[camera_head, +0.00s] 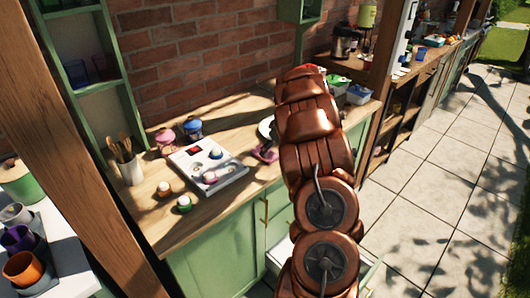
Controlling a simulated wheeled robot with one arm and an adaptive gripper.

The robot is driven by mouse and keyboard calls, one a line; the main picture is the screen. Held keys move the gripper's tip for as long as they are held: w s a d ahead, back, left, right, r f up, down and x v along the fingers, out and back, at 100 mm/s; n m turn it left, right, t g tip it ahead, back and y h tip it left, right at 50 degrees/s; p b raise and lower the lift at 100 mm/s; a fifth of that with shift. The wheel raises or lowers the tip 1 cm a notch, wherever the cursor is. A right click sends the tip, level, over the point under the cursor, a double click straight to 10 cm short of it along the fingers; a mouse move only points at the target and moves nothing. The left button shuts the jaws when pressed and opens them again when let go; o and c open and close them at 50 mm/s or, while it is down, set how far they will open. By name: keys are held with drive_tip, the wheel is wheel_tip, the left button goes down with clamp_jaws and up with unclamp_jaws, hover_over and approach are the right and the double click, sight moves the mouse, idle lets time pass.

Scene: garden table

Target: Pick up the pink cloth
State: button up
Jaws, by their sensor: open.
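A small pink piece that looks like the pink cloth (263,154) lies on the wooden counter, just left of my copper arm. My arm may hide part of it, and its folds are too small to make out. My arm reaches up through the middle of the view and over the counter. My gripper is hidden behind the arm links, so its place relative to the cloth does not show.
A white tray-like unit (235,173) with cups sits left of the cloth. A pink pot (165,138), a blue pot (193,128), a utensil holder (130,168) and egg cups stand farther left. A white plate (265,127) is behind the cloth. Paving lies right.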

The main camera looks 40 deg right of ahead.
sight(269, 153)
drive_tip(key=shift+p+x, duration=0.7)
drive_tip(key=shift+x, duration=1.05)
drive_tip(key=shift+w, duration=0.15)
drive_tip(key=c, duration=0.8)
